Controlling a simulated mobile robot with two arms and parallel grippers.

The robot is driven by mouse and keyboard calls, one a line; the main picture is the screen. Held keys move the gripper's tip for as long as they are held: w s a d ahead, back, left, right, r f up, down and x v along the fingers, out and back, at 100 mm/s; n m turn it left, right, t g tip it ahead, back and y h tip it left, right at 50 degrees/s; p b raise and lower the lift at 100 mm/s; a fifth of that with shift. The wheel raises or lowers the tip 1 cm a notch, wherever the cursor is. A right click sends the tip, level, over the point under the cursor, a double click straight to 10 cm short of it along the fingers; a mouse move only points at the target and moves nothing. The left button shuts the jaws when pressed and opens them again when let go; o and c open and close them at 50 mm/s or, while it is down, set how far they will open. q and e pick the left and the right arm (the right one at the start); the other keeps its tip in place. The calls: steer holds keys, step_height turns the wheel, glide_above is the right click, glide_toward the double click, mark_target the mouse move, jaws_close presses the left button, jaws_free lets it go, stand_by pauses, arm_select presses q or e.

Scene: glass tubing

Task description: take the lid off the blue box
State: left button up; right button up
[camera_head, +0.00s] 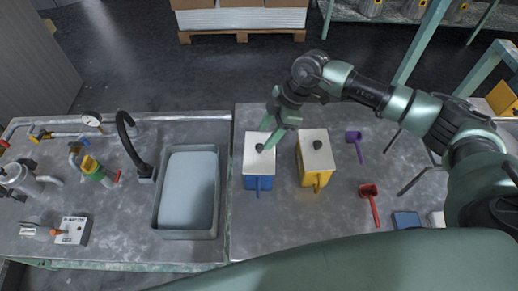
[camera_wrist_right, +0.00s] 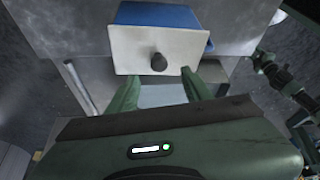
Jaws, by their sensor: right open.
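The blue box (camera_head: 258,183) stands on the grey bench beside the sink. Its pale lid (camera_head: 258,152) is on top and has a dark round knob (camera_head: 259,147). My right gripper (camera_head: 270,137) is over the far part of the lid, its fingers pointing down toward the knob. In the right wrist view, the fingers of my right gripper (camera_wrist_right: 160,82) are apart and empty. The lid (camera_wrist_right: 130,48) and knob (camera_wrist_right: 158,62) lie just beyond the fingertips there; I cannot tell if they touch. My left gripper is not identifiable in either view.
A yellow box (camera_head: 315,179) with a similar knobbed lid stands close on the right. A purple scoop (camera_head: 354,138), a red scoop (camera_head: 369,190) and a blue item (camera_head: 406,220) lie further right. The sink (camera_head: 188,234) and a black faucet (camera_head: 128,135) are on the left.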

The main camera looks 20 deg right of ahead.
mark_target(260, 146)
steer(key=p+x, duration=0.1)
steer(key=x, duration=0.4)
steer(key=shift+d+f, duration=0.1)
steer(key=shift+f, duration=0.2)
steer(key=shift+c, duration=0.3)
jaws_close()
steer(key=shift+r, duration=0.1)
